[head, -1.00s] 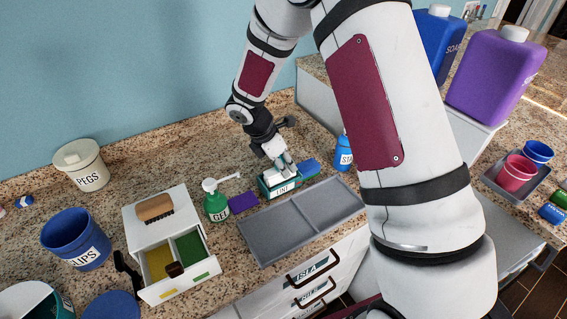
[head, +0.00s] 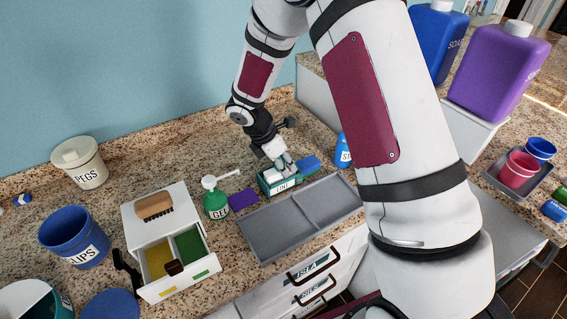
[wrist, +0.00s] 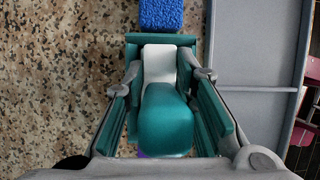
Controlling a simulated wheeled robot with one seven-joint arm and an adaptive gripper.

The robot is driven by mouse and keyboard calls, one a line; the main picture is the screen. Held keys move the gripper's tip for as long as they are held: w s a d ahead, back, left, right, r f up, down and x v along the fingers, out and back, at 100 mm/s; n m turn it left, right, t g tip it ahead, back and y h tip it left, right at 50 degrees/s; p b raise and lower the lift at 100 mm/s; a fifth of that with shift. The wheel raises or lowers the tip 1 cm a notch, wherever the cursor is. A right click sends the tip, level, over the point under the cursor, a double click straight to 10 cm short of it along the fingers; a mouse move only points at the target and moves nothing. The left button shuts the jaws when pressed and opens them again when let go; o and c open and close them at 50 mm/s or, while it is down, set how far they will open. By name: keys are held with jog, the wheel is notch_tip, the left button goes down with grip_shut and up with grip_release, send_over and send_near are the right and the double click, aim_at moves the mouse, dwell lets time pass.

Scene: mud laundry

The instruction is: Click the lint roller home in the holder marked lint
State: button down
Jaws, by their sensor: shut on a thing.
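The lint holder (head: 284,187) is a teal box with a white LINT label, standing on the counter behind the grey tray. In the wrist view its teal rim (wrist: 158,38) and side walls surround the lint roller. The lint roller has a white part (wrist: 159,64) and a rounded teal part (wrist: 165,122). My gripper (wrist: 163,80) is shut on the lint roller, one finger on each side, inside or just above the holder. In the head view my gripper (head: 282,163) covers much of the roller. Whether the roller is fully seated cannot be told.
A blue sponge-like block (head: 309,163) lies just beyond the holder. A purple pad (head: 243,198) and a green GEL bottle (head: 216,202) stand to its left. The empty grey divided tray (head: 280,232) is close in front. A blue bottle (head: 344,152) stands to the right.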

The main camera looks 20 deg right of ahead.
jog(key=shift+s+f, duration=0.1)
jog(key=shift+f, duration=0.05)
jog(key=c, duration=1.2)
grip_release()
jog(key=shift+c, duration=0.2)
